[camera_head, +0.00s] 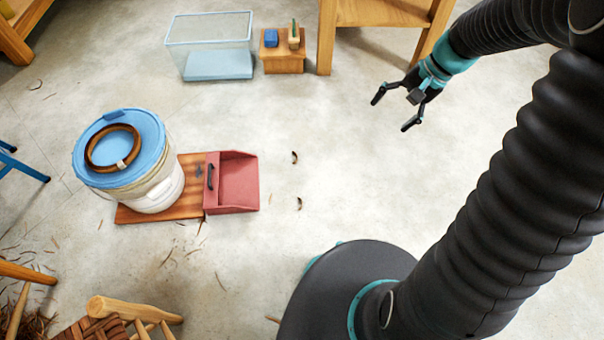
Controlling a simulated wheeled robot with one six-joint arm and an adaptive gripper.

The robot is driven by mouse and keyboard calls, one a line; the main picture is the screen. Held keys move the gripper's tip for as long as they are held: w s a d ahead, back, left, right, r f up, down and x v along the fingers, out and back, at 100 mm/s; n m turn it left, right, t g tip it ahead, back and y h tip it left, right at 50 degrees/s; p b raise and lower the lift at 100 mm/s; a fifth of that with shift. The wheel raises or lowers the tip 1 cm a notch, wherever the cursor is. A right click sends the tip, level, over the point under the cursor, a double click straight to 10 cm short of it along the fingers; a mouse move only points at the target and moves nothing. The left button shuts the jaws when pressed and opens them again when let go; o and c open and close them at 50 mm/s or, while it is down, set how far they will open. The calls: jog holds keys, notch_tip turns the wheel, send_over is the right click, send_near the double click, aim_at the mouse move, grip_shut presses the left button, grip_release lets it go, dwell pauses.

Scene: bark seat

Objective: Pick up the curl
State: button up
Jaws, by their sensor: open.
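Two small dark brown curls lie on the pale floor right of the red dustpan in the head view: an upper curl (294,157) and a lower curl (299,204). I cannot tell which of them the task names. My gripper (391,115) is at the upper right, its two black fingers spread apart with nothing between them. It is above and to the right of both curls in the picture, well apart from them. Its height over the floor is hard to judge.
A red dustpan (238,183) and a white bucket (160,193) with a blue lid and brown coil sit at a wooden board (190,207). A clear tank (210,47), wooden block (283,62) and wooden furniture (326,40) stand behind. Floor between gripper and curls is clear.

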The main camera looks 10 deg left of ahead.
jog(key=w+a+f+m+g+y, duration=0.1)
jog(key=w+f, duration=0.2)
jog(key=f, duration=0.4)
jog(key=w+a+f+m+g+y, duration=0.1)
jog(key=w+a+f+m+y, duration=0.1)
jog(key=f, duration=0.5)
jog(key=m+y, duration=0.5)
jog(key=m, duration=0.3)
send_near(301, 203)
jog(key=x, duration=0.2)
jog(key=shift+a+f+p, duration=0.3)
jog(key=shift+a+p, duration=0.05)
jog(key=shift+p, duration=0.05)
jog(key=shift+p+x, duration=0.35)
jog(key=shift+x, duration=2.6)
jog(key=shift+r, duration=0.1)
jog(key=c, duration=0.8)
